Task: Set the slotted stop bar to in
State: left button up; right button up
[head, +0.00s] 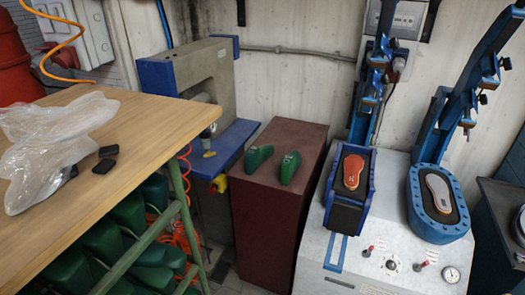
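A blue slotted bar (336,253) lies on the grey top of the press machine (310,262), in front of the left press station (349,193). It looks like the slotted stop bar. It sticks out toward the front, with a long open slot along its middle. Its back end meets the blue base of the left station, and I cannot tell how much of it is hidden under there. Neither of my grippers is in view.
An orange sole sits on the left station; a pale sole (438,192) sits on the right one (427,230). Small levers (368,251) and a gauge (451,275) stand right of the bar. A dark red cabinet (275,175) with two green lasts and a wooden table (120,150) stand left.

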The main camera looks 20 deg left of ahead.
aim_at(347, 219)
jog(key=l+z, duration=0.25)
jog(key=i+l+z, duration=0.25)
jog(key=k+u, duration=0.1)
jog(key=u, duration=1.35)
jog(key=i+l, duration=0.1)
jog(key=i+u, duration=0.05)
